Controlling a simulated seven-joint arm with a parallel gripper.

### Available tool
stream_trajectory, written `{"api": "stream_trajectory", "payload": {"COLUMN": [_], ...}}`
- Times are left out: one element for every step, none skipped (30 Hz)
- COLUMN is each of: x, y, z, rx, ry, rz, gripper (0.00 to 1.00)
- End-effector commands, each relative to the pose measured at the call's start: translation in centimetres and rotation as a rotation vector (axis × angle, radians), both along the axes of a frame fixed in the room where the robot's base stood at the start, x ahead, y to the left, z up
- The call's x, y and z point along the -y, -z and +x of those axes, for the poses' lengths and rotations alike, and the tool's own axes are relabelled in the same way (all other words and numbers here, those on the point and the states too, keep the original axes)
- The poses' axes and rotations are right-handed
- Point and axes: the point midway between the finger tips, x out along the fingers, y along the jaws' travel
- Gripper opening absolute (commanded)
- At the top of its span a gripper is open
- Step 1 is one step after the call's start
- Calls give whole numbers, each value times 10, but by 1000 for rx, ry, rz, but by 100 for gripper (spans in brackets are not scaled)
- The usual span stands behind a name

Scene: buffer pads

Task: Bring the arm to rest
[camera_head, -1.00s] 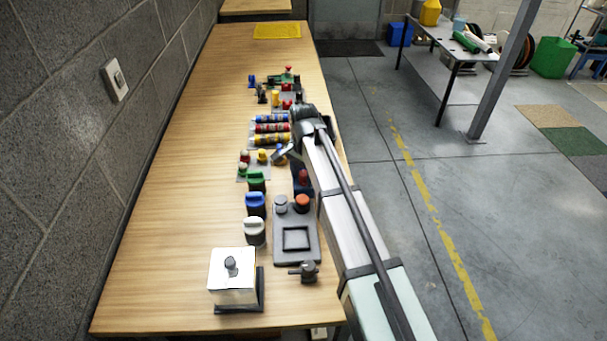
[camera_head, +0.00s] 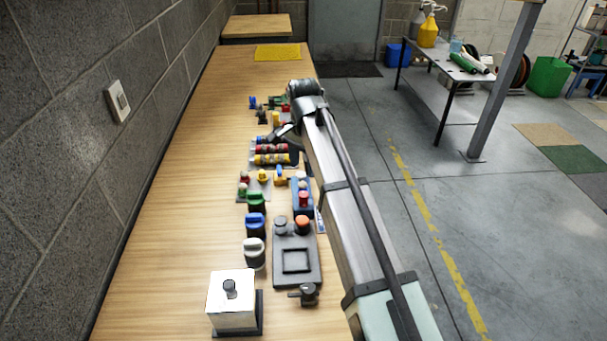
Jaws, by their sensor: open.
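My gripper (camera_head: 277,133) shows as a small dark shape below the bent wrist of my arm, over the far half of the wooden bench (camera_head: 160,220). It is open, and I see nothing held in it. It is just beyond the row of blue, red and yellow cylinders (camera_head: 270,159); whether it touches anything there is too small to tell. My arm reaches up from the lower right along the bench's right side and hides part of that edge.
Green, blue and white knobs (camera_head: 255,252) stand in a line nearer me. Beside them is a grey panel (camera_head: 296,282) with a square frame. A white box (camera_head: 232,305) stands at the near end. A yellow mat (camera_head: 278,52) lies at the far end. The bench's left strip is clear.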

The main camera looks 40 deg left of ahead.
Motion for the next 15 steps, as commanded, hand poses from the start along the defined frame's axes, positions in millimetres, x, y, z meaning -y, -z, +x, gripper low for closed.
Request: {"api": "stream_trajectory", "payload": {"x": [-1,0,0,0,0,0,0,0,0,0,0,0,0,0,0], "y": [-5,-7,-10,-11,-12,-13,-14,-14,-14,-14,-14,-14,-14,-14,-14], "z": [0,0,0,0,0,0,0,0,0,0,0,0,0,0,0], "rx": [1,1,0,0,0,0,0,0,0,0,0,0,0,0,0], "ry": [0,0,0,0,0,0,0,0,0,0,0,0,0,0,0], "rz": [1,1,1,0,0,0,0,0,0,0,0,0,0,0,0], "gripper": [57,57,57,57,57,57,57,57,57,57,57,57,57,57,57]}}
